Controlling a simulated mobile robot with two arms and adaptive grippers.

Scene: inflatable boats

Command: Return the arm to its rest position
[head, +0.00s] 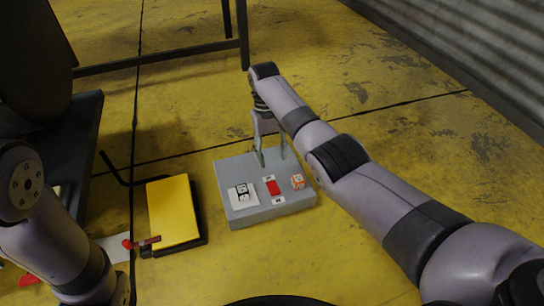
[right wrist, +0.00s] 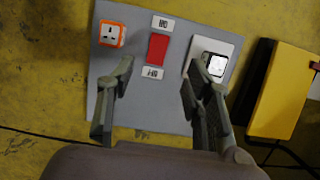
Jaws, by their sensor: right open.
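My right arm reaches in from the right in the head view. Its gripper (head: 272,160) hangs over the far edge of a grey panel box (head: 232,171) on the floor. In the right wrist view the two fingers of that gripper (right wrist: 158,78) are spread wide over the grey panel (right wrist: 137,88), with nothing between them. Whether the fingertips touch the panel I cannot tell.
A yellow-topped black item (head: 174,212) lies left of the panel, with a black bent bar behind it and a red-tipped piece (head: 141,243) at its front. A dark frame (head: 160,58) stands behind. A corrugated wall (head: 478,55) is at right. Yellow floor behind the panel is free.

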